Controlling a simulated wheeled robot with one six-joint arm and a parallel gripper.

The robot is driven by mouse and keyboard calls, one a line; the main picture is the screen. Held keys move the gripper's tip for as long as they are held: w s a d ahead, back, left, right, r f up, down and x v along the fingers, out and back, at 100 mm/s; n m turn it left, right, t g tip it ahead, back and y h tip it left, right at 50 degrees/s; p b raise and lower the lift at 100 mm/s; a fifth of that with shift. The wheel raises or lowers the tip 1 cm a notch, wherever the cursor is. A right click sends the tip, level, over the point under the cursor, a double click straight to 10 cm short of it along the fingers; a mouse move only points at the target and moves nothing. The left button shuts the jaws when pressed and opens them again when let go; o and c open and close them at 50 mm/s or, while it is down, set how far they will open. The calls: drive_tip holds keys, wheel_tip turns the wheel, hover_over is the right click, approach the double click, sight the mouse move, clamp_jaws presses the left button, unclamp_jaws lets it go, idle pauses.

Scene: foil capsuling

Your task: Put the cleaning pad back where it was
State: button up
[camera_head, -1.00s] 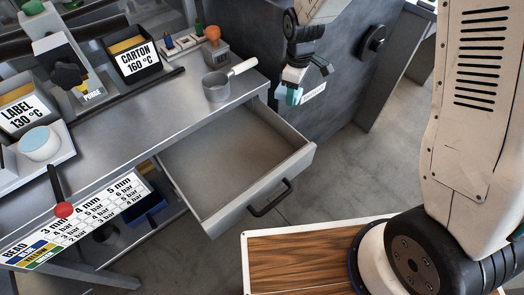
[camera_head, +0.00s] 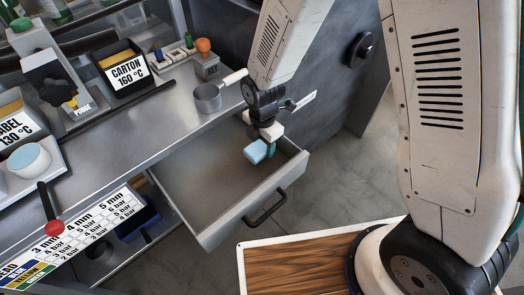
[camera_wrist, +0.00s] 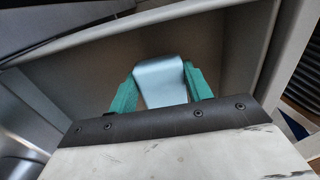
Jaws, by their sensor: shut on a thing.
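The light blue cleaning pad (camera_head: 256,151) is held between the green fingertips of my gripper (camera_head: 264,150). In the wrist view the pad (camera_wrist: 160,80) sits between both fingers (camera_wrist: 160,92), which press on its sides. The open drawer (camera_head: 192,234) is empty apart from the pad and gripper over its back right part. In the wrist view the drawer's inside (camera_wrist: 85,75) lies around and below the pad. I cannot tell whether the pad touches the drawer floor.
A small pot (camera_head: 208,98) with a pale handle stands on the bench above the drawer. The drawer's left part is clear.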

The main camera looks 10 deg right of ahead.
sight(263, 151)
drive_tip(key=shift+f, duration=1.8)
drive_tip(key=shift+f, duration=0.1)
drive_tip(key=o, duration=1)
wheel_tip(263, 151, up, 12)
drive_tip(key=shift+r, duration=0.2)
